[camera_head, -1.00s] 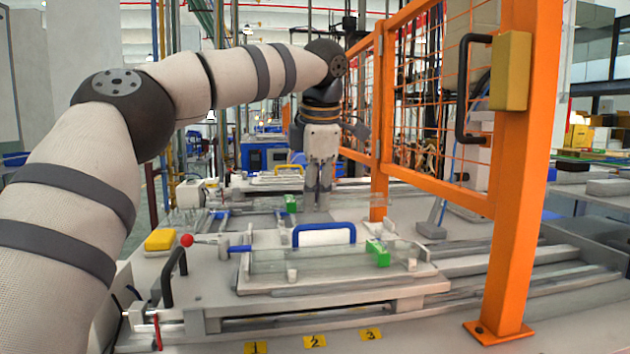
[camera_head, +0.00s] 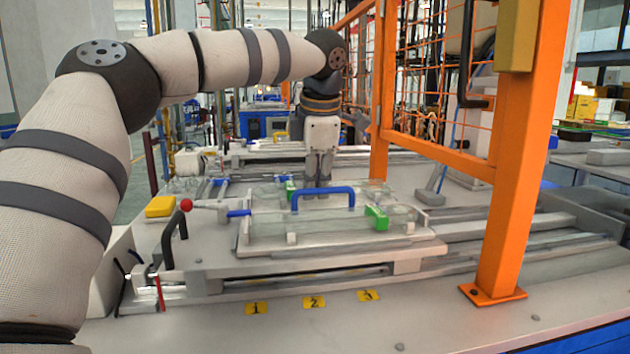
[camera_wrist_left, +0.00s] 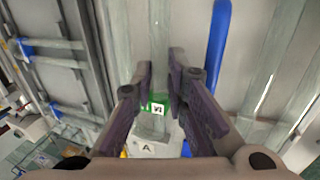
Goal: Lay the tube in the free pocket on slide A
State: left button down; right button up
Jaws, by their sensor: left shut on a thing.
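My left gripper (camera_head: 318,190) points down behind the blue handle on the near slide, shut on a clear glass tube. The tube has a green block (camera_head: 290,190) left of the fingers; the block also shows between the fingers in the left wrist view (camera_wrist_left: 153,107). The tube lies roughly level, but its clear wall is hard to make out. A pale plate lettered A (camera_wrist_left: 147,147) shows below the green block in the left wrist view. Whether the tube touches a pocket is hidden. A second clear tube with a green block (camera_head: 376,217) lies in front of the handle. My right gripper is not in view.
The blue handle (camera_head: 322,191) stands close in front of the fingers. A red-knobbed lever (camera_head: 186,205) and yellow block (camera_head: 160,206) are at left. An orange post (camera_head: 503,200) and mesh guard stand at right. Number tags mark the clear front table edge.

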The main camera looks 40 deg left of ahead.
pick_arm(q)
jog(key=shift+f, duration=0.2)
jog(key=c, duration=1.5)
grip_release()
jog(key=v, duration=1.2)
jog(key=shift+r, duration=0.1)
